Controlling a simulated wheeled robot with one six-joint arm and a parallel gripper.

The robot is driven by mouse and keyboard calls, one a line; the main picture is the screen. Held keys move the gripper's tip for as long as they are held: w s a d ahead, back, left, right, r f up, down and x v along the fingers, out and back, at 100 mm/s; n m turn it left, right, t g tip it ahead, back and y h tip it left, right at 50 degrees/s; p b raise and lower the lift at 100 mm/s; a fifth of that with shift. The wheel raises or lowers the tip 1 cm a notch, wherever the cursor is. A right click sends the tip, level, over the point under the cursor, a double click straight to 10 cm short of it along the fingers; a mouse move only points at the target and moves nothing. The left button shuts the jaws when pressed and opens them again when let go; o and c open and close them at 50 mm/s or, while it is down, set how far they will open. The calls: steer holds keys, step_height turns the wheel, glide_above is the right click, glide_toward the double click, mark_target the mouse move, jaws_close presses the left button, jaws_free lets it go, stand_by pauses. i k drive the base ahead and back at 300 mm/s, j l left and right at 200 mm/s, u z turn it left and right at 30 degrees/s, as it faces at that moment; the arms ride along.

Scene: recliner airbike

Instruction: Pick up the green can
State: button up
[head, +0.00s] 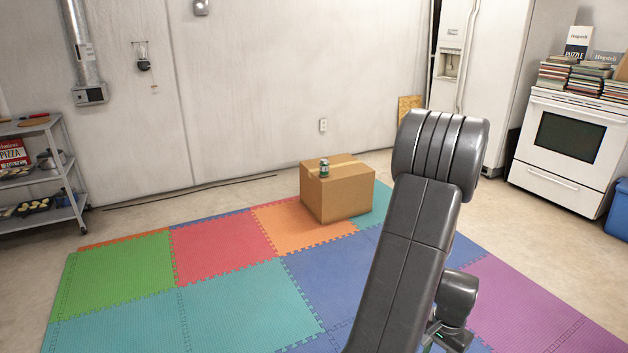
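A small green can (324,168) with a light top stands upright on a closed cardboard box (345,193). The can is near the left part of the box top. The box rests on the coloured foam mat (233,248), towards its far edge. My arm rises in front, right of the box and much nearer the camera. The end of my gripper cannot be made out; only dark arm links show, with a small part at the bottom edge. The can is apart from my arm and nothing covers it.
A wire shelf (40,172) with a pizza box and other goods stands at the left wall. A white stove (566,150) with stacked books and a white fridge (475,70) stand at the right. A blue bin (617,212) is at the right edge. The mat left of the box is clear.

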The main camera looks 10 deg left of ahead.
mark_target(324, 163)
steer(key=i, duration=1.35)
steer(key=i+l+u, duration=0.1)
steer(key=i+u, duration=0.2)
steer(key=i, duration=1.55)
steer(key=i+u, duration=0.2)
steer(key=i, duration=0.3)
steer(key=i+l+u, duration=0.1)
steer(key=i+u, duration=0.15)
steer(key=i, duration=0.2)
steer(key=i+l+u, duration=0.2)
steer(key=i, duration=0.3)
